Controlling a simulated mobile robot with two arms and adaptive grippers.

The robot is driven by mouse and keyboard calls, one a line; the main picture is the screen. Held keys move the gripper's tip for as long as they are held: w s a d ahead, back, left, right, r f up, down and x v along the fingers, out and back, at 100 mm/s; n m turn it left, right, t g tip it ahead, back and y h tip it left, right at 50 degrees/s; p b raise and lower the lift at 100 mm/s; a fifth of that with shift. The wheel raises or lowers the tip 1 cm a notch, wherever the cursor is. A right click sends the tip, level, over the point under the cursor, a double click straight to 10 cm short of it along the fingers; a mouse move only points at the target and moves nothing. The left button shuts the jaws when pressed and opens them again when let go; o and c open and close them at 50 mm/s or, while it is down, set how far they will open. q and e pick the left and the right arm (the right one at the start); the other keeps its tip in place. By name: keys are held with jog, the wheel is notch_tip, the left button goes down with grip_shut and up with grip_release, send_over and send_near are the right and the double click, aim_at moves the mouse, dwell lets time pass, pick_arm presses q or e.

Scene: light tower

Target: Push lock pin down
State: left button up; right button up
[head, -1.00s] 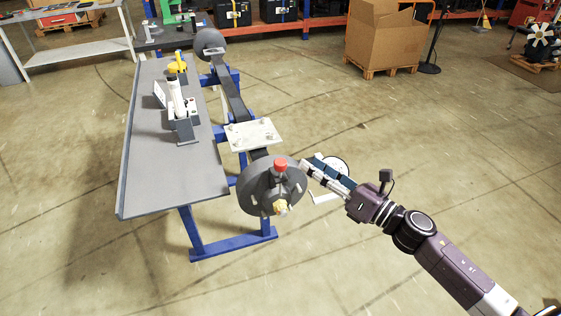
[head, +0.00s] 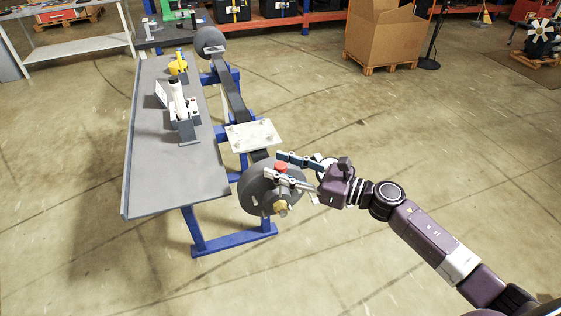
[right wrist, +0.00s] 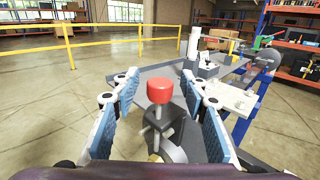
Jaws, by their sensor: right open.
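The lock pin has a red cap (head: 281,167) and stands on the round dark grey hub (head: 257,190) at the near end of the tower's beam. My right gripper (head: 279,170) is open, with one finger on the far side of the red cap and one on the near side. In the right wrist view the red cap (right wrist: 157,91) stands upright between the two blue-padded fingers (right wrist: 160,115), with visible gaps on both sides. I cannot tell how far the pin sits in the hub. My left gripper is not in view.
A white plate (head: 254,136) is on the beam behind the hub. A grey table (head: 175,180) stands to the left with a white-and-grey tool (head: 183,110) and a yellow item (head: 178,66). The floor to the right is clear up to a cardboard box (head: 385,38).

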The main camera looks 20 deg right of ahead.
jog(key=shift+w+a, duration=0.1)
jog(key=shift+c, duration=0.5)
grip_shut()
notch_tip(320, 180, down, 3)
jog(key=b, duration=0.3)
jog(key=shift+b, duration=0.4)
jog(key=shift+r, duration=0.1)
